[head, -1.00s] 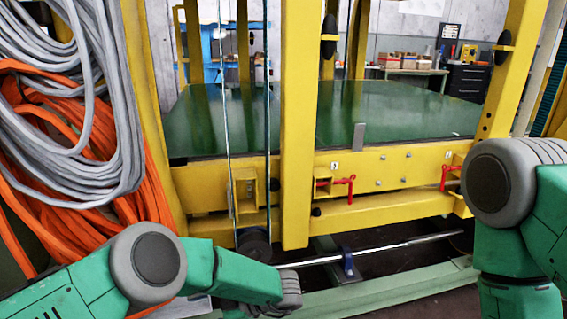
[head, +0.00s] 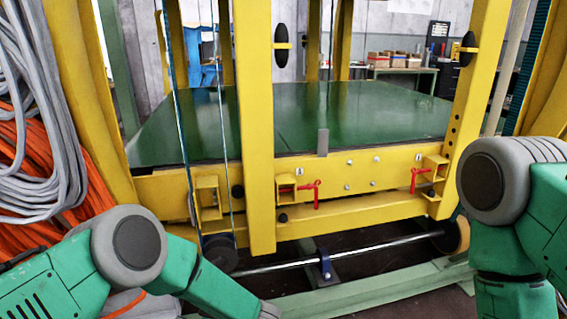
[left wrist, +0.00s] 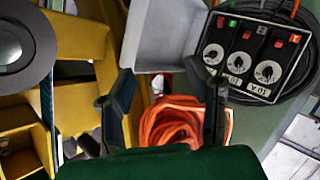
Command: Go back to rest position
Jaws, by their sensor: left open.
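My left gripper (left wrist: 168,105) shows in the left wrist view with its two dark fingers apart and nothing between them. Behind the fingers is a coil of orange cable (left wrist: 172,126), and I cannot tell the distance to it. In the head view my left arm (head: 140,245) comes in at the lower left, and its gripper is out of the picture. My right arm (head: 500,180) stands bent at the right edge. Its gripper is not in view.
A yellow frame (head: 257,130) with a green platform (head: 375,115) stands ahead, with red handles (head: 309,190) on its front beam. Grey cables (head: 40,120) hang at the left. A panel with knobs (left wrist: 250,58) is at the upper right of the left wrist view.

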